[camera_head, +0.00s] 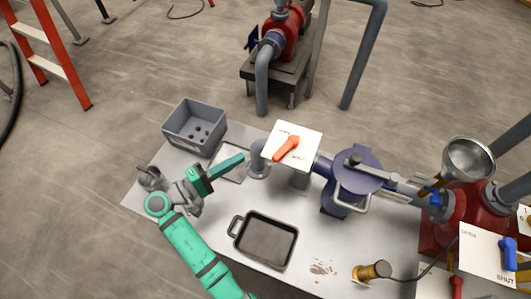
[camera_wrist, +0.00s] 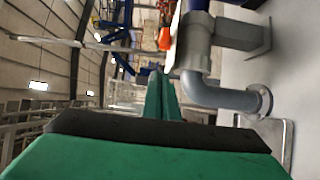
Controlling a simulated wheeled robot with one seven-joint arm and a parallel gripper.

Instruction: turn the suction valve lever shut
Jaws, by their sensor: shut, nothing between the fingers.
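An orange lever (camera_head: 287,148) sits on a white plate (camera_head: 308,137) marked OPEN and SHUT, on the pipe left of the blue pump. No label naming it as suction is legible. Its narrow end points to the lower left, away from both words. Part of the orange lever also shows in the wrist view (camera_wrist: 165,38), beyond my fingertips. My green gripper (camera_head: 241,158) is shut and empty, left of the plate and apart from the lever.
The grey flanged pipe elbow (camera_wrist: 230,98) stands close beside my fingers. A grey bin (camera_head: 194,128), a black tray (camera_head: 264,240) and a brass-coloured fitting (camera_head: 371,272) are on the bench. A blue lever (camera_head: 508,253) has its own OPEN/SHUT plate at right.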

